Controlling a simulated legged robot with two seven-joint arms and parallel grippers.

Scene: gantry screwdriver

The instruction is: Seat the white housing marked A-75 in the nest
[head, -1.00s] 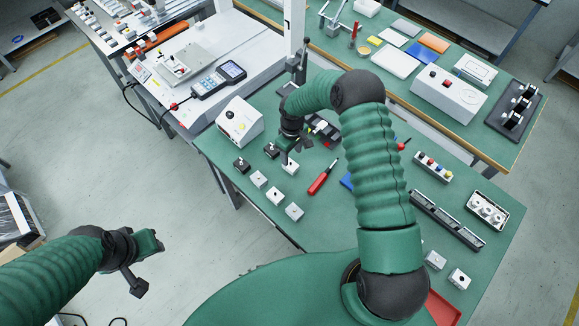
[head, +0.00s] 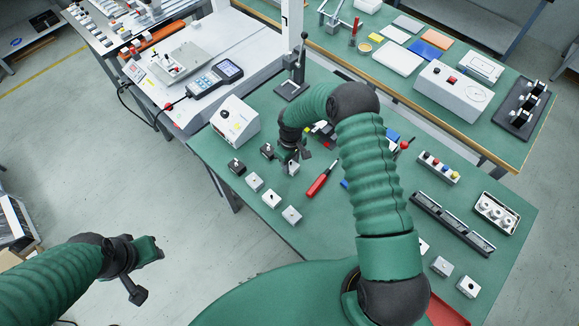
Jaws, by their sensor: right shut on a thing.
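My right gripper (head: 291,158) is shut on a small white housing (head: 293,169), which shows just below the fingers. The gripper and wrist hide much of it, and I cannot tell whether it touches the table. Other white housings stand nearby: one (head: 255,182), a second (head: 271,198) and a third (head: 291,215). Their markings are too small to read, so I cannot tell which is A-75. A fixture plate (head: 176,63) on the white machine base at upper left may hold the nest. My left gripper (head: 148,272) is open and empty over the floor at lower left.
Two black blocks (head: 236,167) and (head: 267,151) and a white control box (head: 237,122) stand left of the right gripper. A red-handled tool (head: 322,180) lies to its right. A handheld meter (head: 215,78) lies on the machine base. An upright black lever stand (head: 298,75) rises behind.

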